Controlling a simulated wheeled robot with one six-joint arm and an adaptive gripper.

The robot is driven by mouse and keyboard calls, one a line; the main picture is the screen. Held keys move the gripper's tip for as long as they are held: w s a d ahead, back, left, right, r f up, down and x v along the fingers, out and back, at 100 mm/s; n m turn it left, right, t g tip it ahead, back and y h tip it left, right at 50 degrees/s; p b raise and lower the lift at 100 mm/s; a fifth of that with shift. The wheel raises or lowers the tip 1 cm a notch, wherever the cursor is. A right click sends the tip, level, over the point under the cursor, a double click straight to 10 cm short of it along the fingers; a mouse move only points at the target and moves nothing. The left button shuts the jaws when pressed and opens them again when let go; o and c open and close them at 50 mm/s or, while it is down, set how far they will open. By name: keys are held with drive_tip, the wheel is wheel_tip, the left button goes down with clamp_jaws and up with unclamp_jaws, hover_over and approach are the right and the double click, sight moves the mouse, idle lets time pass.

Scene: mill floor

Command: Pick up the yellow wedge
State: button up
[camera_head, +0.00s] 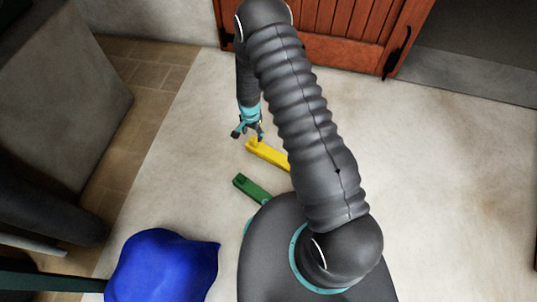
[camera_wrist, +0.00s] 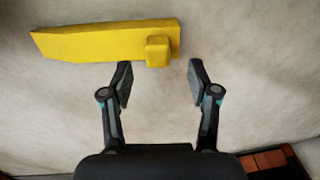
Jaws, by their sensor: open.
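The yellow wedge (camera_head: 269,154) lies on the pale floor in the head view, partly hidden behind my arm at its right end. In the wrist view the yellow wedge (camera_wrist: 100,40) spans the upper left, with a small raised block near its right end. My gripper (camera_head: 247,133) is near the block end of the wedge. In the wrist view my gripper (camera_wrist: 158,80) is open and empty, its two fingertips just below the wedge and on either side of the block in the picture. I cannot tell the height gap between them.
A green wedge-like piece (camera_head: 252,188) lies on the floor near my base. A blue sack-like object (camera_head: 163,266) is at the lower left. A wooden door (camera_head: 352,30) stands at the back. Grey block-like shapes (camera_head: 70,100) line the left. The floor at right is clear.

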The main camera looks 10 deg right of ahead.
sight(253, 140)
drive_tip(key=shift+s+f, duration=0.15)
drive_tip(key=shift+f, duration=1.3)
drive_tip(key=shift+s+f, duration=0.1)
drive_tip(key=shift+f, duration=1.3)
drive_tip(key=shift+c, duration=0.2)
clamp_jaws()
